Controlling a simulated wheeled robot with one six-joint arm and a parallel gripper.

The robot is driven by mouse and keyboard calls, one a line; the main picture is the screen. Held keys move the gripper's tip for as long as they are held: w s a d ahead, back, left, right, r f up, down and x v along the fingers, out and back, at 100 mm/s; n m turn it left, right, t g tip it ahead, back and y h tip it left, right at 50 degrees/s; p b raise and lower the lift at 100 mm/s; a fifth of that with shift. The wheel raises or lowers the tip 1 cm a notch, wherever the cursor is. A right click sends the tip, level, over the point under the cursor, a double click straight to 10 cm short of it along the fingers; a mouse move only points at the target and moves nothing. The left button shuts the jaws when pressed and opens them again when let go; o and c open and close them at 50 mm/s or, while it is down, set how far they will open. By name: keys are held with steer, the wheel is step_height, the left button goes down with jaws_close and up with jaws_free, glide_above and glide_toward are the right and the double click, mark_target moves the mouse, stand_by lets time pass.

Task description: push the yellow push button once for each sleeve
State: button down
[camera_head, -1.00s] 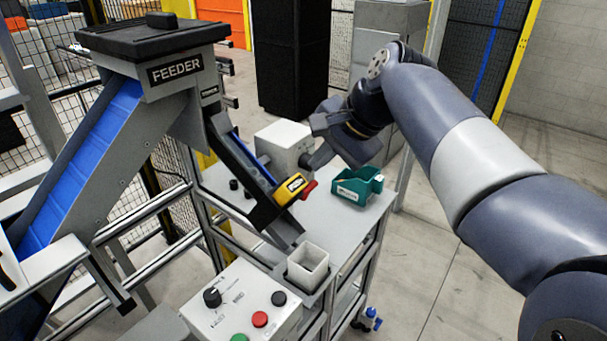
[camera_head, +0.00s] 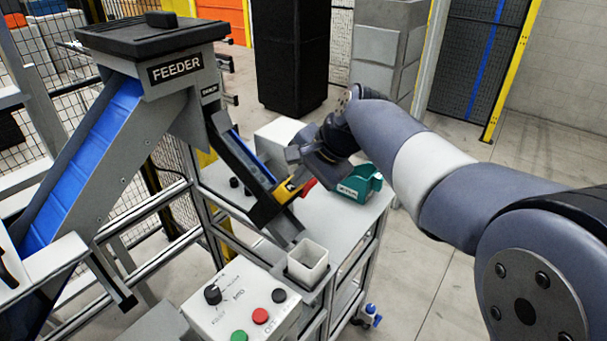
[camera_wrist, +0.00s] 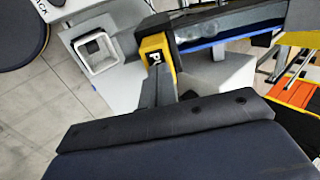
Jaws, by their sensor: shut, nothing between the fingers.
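The yellow push button (camera_head: 284,192) is a yellow block at the lower end of the dark chute, with a red part on its right. My gripper (camera_head: 295,167) is just above it and covers part of it. In the wrist view the yellow block (camera_wrist: 155,48) shows partly, with the letters "PU". My shut, empty fingers (camera_wrist: 158,82) reach toward it there; I cannot tell whether they touch it. No sleeve can be clearly made out; the chute (camera_wrist: 230,22) holds something grey and glossy.
A white square cup (camera_head: 318,254) stands below the chute's end. A control box (camera_head: 230,312) with several knobs and buttons is in front. The feeder (camera_head: 150,45) stands at the left.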

mark_target(293, 188)
steer(key=b+x, duration=0.1)
steer(key=x, duration=0.3)
steer(key=shift+f, duration=0.2)
steer(key=shift+s, duration=0.1)
steer(key=shift+f, duration=0.15)
stand_by(0.3)
steer(key=shift+r+p, duration=0.3)
steer(key=shift+r, duration=0.05)
steer(key=p+v, duration=0.1)
steer(key=v, duration=1.3)
steer(key=shift+d, duration=0.1)
stand_by(0.7)
